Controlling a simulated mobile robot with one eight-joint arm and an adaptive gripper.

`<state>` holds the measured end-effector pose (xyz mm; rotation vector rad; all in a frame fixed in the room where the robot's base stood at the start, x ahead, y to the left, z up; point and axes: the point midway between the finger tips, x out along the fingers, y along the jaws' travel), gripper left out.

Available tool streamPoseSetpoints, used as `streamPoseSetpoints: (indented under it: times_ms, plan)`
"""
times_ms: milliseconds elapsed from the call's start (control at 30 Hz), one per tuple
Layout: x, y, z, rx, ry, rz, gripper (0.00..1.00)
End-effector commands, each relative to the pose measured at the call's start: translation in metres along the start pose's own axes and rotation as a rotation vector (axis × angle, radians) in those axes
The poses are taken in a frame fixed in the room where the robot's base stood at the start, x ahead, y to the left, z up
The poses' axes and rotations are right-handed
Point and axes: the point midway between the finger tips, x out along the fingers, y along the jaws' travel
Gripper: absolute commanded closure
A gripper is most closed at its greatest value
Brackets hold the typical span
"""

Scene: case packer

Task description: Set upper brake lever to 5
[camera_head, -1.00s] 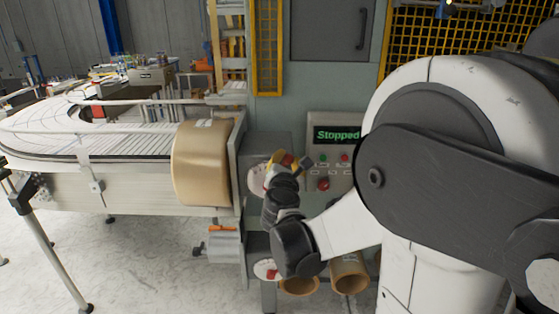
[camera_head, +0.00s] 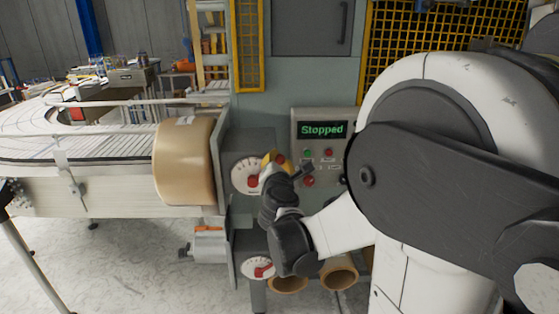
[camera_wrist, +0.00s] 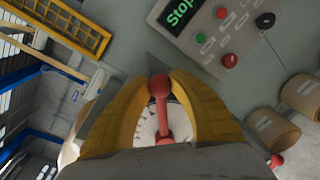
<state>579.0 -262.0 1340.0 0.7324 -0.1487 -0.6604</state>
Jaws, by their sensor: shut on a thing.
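The upper brake lever is red with a ball knob (camera_wrist: 159,86) and stands over a white scale dial. In the head view the upper dial (camera_head: 241,176) shows beside my gripper, and the lever's red hub lies near the dial's middle. My gripper (camera_head: 272,160) has yellow fingers, shut around the lever near its knob. The wrist view shows the two fingers (camera_wrist: 158,88) on either side of the lever. The scale numbers are too small to read, and the fingers cover part of the dial.
A lower dial with a red lever (camera_head: 262,269) sits below. The control panel (camera_head: 321,150) reads "Stopped" and has several buttons, right of my gripper. A tan tape roll (camera_head: 184,163) and the conveyor (camera_head: 90,190) stand left. Cardboard tubes (camera_head: 339,274) lie low down.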

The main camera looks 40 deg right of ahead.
Motion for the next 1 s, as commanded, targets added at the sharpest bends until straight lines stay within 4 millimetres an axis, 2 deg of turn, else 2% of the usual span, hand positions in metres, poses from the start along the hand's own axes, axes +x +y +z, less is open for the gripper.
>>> streamPoseSetpoints:
  times_ms: [33,67,100,133,433,567,900,1000]
  plan:
    - [0.0,0.0,0.0,0.0,0.001,0.001,1.0]
    - [0.0,0.0,-0.001,-0.001,0.001,0.001,0.68]
    - [0.0,0.0,0.0,-0.001,0.001,0.001,0.55]
    - [0.0,0.0,0.0,-0.001,0.001,0.001,0.5]
    - [-0.001,0.0,0.0,-0.001,0.0,0.001,0.5]
    - [-0.012,0.001,0.0,-0.001,0.001,0.001,0.5]
    - [-0.085,0.001,-0.001,-0.003,0.002,0.003,0.5]
    - [-0.101,0.0,-0.001,-0.001,0.002,0.002,0.5]
